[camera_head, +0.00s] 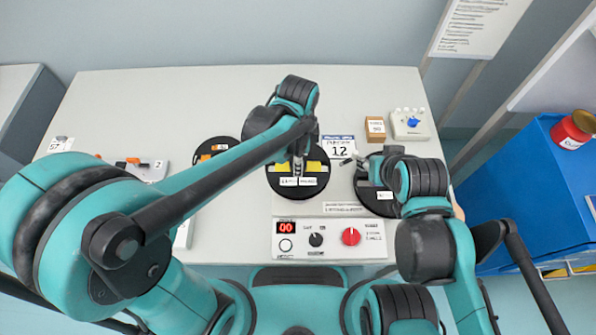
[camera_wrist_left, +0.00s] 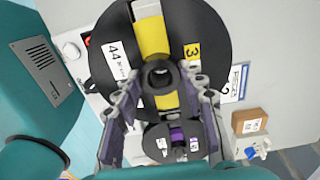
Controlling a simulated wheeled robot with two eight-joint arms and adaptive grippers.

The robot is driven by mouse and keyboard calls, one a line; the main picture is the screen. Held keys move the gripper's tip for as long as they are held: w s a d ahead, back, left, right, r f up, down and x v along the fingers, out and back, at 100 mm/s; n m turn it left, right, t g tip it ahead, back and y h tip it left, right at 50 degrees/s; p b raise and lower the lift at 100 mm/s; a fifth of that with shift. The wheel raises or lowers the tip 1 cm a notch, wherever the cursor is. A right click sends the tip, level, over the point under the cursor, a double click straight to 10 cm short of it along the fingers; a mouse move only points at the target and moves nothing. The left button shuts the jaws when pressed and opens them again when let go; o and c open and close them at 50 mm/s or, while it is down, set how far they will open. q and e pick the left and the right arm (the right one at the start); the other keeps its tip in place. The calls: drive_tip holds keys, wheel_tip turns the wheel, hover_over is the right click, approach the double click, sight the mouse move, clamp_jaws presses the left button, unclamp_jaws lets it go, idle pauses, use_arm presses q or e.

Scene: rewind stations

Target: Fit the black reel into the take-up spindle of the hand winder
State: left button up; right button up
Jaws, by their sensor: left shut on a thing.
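The black reel (camera_head: 284,190) has a yellow band and white labels; it fills much of the left wrist view (camera_wrist_left: 110,55). My left gripper (camera_head: 298,168) is over its middle and shut on its hub; the fingers (camera_wrist_left: 160,78) stand on either side of the hub. The hand winder (camera_head: 270,240) has a front panel with a red 00 display and knobs. The reel hides what lies under it, so I cannot tell whether it touches a spindle. My right gripper (camera_head: 366,166) is by another black disc (camera_head: 378,206); its finger opening is unclear.
Another black reel (camera_head: 208,143) lies left of the held one. A card marked 12 (camera_head: 339,147), a small brown box (camera_head: 375,128) and a white-and-blue block (camera_head: 409,123) stand behind. An orange-handled item (camera_head: 133,161) lies at the left. The table's rear left is clear.

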use_arm(q)
drive_tip(key=f, duration=0.1)
drive_tip(key=f+b, duration=0.1)
drive_tip(key=f, duration=0.2)
drive_tip(key=shift+s+f, duration=0.2)
drive_tip(key=shift+s, duration=0.15)
drive_tip(key=shift+w+f+b, duration=0.1)
drive_tip(key=shift+f+b, duration=0.2)
wheel_tip(320, 180, down, 3)
drive_tip(key=shift+f+b, duration=0.1)
drive_tip(key=shift+b, duration=0.6)
drive_tip(key=shift+f, duration=0.1)
drive_tip(key=o, duration=1.4)
drive_tip(key=shift+c, duration=0.2)
